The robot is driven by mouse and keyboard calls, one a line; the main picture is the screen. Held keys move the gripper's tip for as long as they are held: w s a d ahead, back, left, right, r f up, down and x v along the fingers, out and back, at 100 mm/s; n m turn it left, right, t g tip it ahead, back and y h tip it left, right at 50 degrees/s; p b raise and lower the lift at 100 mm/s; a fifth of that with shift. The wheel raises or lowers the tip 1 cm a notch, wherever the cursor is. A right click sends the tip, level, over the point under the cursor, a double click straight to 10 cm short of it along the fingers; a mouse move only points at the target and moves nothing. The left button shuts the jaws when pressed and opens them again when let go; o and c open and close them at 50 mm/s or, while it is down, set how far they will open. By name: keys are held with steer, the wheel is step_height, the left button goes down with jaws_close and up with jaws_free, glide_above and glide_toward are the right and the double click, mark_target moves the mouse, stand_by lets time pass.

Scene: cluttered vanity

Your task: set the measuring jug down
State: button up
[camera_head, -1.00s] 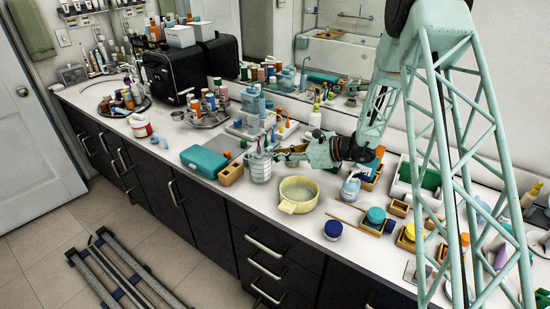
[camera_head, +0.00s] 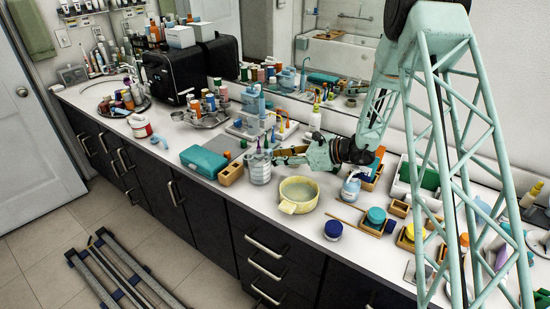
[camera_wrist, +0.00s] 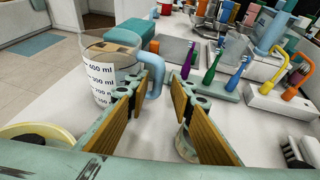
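The measuring jug (camera_head: 259,168) is clear with a volume scale and stands near the counter's front edge. In the wrist view the jug (camera_wrist: 102,78) is on the left, looking upright, with its pale blue handle (camera_wrist: 156,76) toward my fingers. My gripper (camera_head: 277,156) is just right of the jug. In the wrist view my gripper (camera_wrist: 165,72) has its two tan-padded fingers apart, with the handle by the left fingertip and a gap to the right finger. The left finger hides part of the jug and handle. The jug's base is partly hidden.
A yellow pot (camera_head: 298,193) stands close to the right of the jug. A teal case (camera_head: 206,160) and a wooden block (camera_head: 231,173) are to its left. A stand with toothbrushes (camera_wrist: 218,82) is behind it. A dark blue-lidded jar (camera_head: 333,230) stands near the front edge.

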steer(key=shift+r, duration=0.15)
steer(key=shift+p+v, duration=0.6)
steer(key=shift+v, duration=3.2)
steer(key=shift+r, duration=0.1)
steer(key=s+a+r+n+g+h, duration=0.25)
steer(key=s+r+n, duration=0.35)
steer(key=s+r, duration=0.6)
steer(key=s+a+r+n+g+h, duration=0.1)
steer(key=s+a+r+n+g, duration=0.15)
steer(key=s+r+n, duration=0.65)
steer(key=s+d+r+n+t+h, duration=0.1)
steer(key=s+d, duration=0.4)
steer(key=s, duration=0.7)
steer(key=s+d+r+n+t+h, duration=0.1)
steer(key=s+d+r+n+h, duration=0.3)
steer(key=s, duration=0.8)
steer(key=s+d+r+n+t+h, duration=0.1)
steer(key=s+d+r+n+h, duration=0.2)
steer(key=s+d, duration=0.5)
steer(key=s+r+h, duration=0.1)
steer(key=s+r, duration=0.1)
steer(key=s, duration=0.2)
